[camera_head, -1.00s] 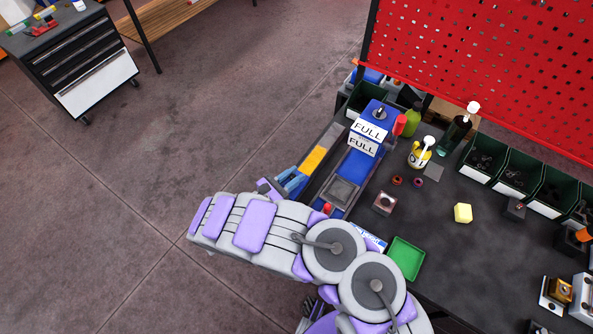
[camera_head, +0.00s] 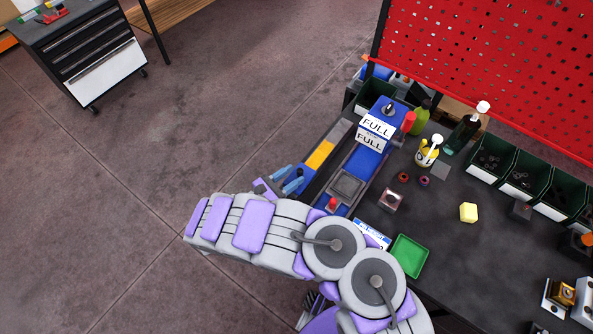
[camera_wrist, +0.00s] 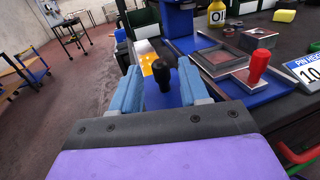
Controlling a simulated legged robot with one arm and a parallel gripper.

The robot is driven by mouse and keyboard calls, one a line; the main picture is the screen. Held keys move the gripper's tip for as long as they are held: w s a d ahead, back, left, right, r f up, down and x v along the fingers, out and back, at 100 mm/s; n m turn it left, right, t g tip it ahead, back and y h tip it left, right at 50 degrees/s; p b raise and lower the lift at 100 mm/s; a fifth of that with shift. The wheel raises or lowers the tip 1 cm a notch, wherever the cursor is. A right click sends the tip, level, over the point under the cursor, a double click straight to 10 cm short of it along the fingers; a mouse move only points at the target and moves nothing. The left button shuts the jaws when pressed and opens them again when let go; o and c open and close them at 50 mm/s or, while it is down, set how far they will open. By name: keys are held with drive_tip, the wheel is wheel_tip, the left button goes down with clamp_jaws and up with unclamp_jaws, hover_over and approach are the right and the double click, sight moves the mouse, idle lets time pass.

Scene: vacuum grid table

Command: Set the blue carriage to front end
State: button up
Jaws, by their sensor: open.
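In the wrist view a blue block with a black knob, which looks like the blue carriage (camera_wrist: 158,98), sits between my fingers. I cannot tell whether they touch it. My gripper (camera_head: 288,179) is open, with two light blue fingers at the front left of the blue fixture; it also shows in the wrist view (camera_wrist: 158,85). A yellow strip (camera_head: 320,154) runs along the track beyond the fingers. A blue tower with two FULL signs (camera_head: 371,138) stands at the far end of the fixture.
A red knob (camera_wrist: 259,65) stands on the fixture, close right of my gripper. A PIN HEIGHT label (camera_wrist: 305,70), a green tray (camera_head: 409,256), a yellow block (camera_head: 469,212) and green bins (camera_head: 490,158) are to the right. Open floor lies left.

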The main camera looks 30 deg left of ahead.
drive_tip(key=v, duration=1.4)
drive_tip(key=shift+a+f, duration=0.2)
drive_tip(key=shift+a, duration=0.1)
